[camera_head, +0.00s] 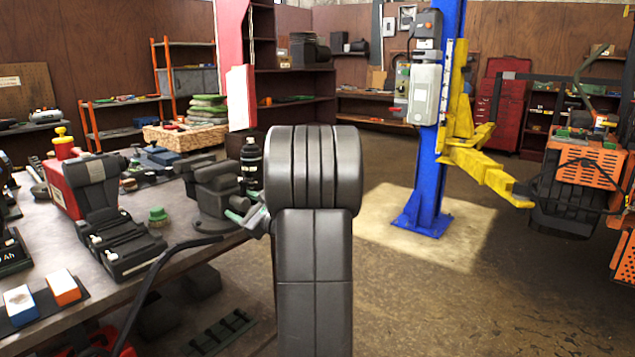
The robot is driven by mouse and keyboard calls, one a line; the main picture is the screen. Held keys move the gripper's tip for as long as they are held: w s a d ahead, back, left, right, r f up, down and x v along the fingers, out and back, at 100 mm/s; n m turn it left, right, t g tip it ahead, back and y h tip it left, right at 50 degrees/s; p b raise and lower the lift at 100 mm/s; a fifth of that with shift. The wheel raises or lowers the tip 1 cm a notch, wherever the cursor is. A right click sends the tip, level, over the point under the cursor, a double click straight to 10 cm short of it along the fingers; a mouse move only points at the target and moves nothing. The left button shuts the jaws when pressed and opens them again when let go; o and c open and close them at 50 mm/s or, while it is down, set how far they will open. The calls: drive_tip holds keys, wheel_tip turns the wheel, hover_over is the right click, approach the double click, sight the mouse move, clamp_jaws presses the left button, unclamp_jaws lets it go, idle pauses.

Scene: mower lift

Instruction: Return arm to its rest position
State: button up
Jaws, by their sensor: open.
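A black, rounded arm part (315,170), which looks like a link of my own arm, stands upright in the middle of the head view. A straight black section (314,280) runs down from it to the bottom edge. My gripper's fingers cannot be made out; they are hidden or out of the picture. A small grey-green part (256,218) shows at the left of the arm's rounded top; I cannot tell what it belongs to.
A cluttered workbench (190,238) is close on the left, with a vise (217,195) and a black bottle (251,165). A blue lift post (429,180) with yellow arms (485,170) stands right. An orange-and-black machine (580,180) is at far right. Floor (460,300) at front right is clear.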

drive_tip(key=shift+s+d+r+m+p, duration=0.1)
drive_tip(key=shift+r+m+p, duration=0.35)
drive_tip(key=shift+p, duration=0.35)
drive_tip(key=m+p, duration=0.4)
drive_tip(key=p, duration=0.3)
drive_tip(key=shift+m+p, duration=0.25)
drive_tip(key=shift+p, duration=0.05)
drive_tip(key=m+p, duration=0.5)
drive_tip(key=p, duration=0.6)
drive_tip(key=shift+m, duration=0.4)
drive_tip(key=shift+h, duration=0.3)
drive_tip(key=v, duration=0.2)
drive_tip(key=b+v, duration=0.1)
drive_tip(key=v, duration=0.1)
drive_tip(key=b+v, duration=0.1)
drive_tip(key=v, duration=0.1)
drive_tip(key=shift+f, duration=0.4)
drive_tip(key=shift+b+v, duration=0.3)
drive_tip(key=shift+v, duration=0.5)
drive_tip(key=shift+s+r, duration=0.1)
drive_tip(key=shift+s, duration=0.05)
